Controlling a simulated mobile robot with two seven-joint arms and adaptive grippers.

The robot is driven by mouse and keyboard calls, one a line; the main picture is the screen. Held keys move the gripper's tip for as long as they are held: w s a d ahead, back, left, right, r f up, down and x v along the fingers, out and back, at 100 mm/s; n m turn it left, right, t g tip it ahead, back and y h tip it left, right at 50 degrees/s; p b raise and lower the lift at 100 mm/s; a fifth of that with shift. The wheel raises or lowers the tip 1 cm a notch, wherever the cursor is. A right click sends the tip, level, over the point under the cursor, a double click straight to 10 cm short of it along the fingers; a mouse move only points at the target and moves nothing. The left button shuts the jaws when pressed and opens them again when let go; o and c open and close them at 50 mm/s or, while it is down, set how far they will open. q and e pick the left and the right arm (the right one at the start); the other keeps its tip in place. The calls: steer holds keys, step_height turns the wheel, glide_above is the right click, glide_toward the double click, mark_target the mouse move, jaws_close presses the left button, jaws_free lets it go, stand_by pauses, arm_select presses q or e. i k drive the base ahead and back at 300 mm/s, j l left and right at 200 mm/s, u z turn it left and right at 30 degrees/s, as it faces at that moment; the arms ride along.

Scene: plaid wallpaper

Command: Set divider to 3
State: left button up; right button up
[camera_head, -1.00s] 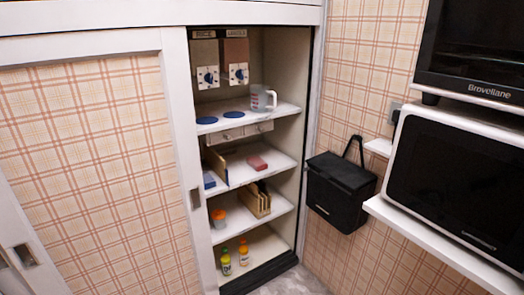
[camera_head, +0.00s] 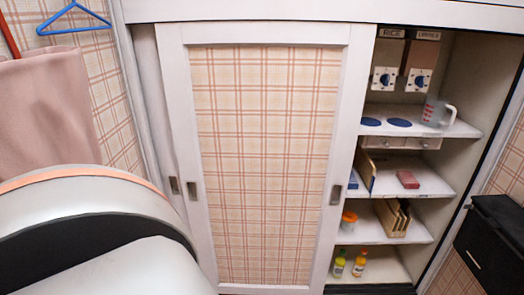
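The open part of the cupboard holds several shelves. A thin upright wooden panel (camera_head: 366,168) stands on the second shelf, between a blue item (camera_head: 352,180) and a red block (camera_head: 407,179). A slatted wooden rack (camera_head: 393,218) stands on the shelf below. I cannot tell which of these is the divider, and no number 3 is readable. Two dispensers with blue-knobbed dials, one labelled rice (camera_head: 384,80) and one beside it (camera_head: 419,82), hang at the top. Neither of my grippers is in view.
A plaid sliding door (camera_head: 265,150) covers the cupboard's middle. A measuring cup (camera_head: 437,112) and blue discs (camera_head: 398,123) are on the top shelf; bottles (camera_head: 340,263) stand at the bottom. A black box (camera_head: 492,240) hangs at right. A blue hanger (camera_head: 75,18) and pink cloth (camera_head: 48,110) hang at left.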

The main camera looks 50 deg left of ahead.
mark_target(366, 168)
steer(key=i+j, duration=0.55)
steer(key=i, duration=0.25)
steer(key=i+j+u, duration=0.15)
steer(key=u, duration=2)
steer(key=z, duration=1.45)
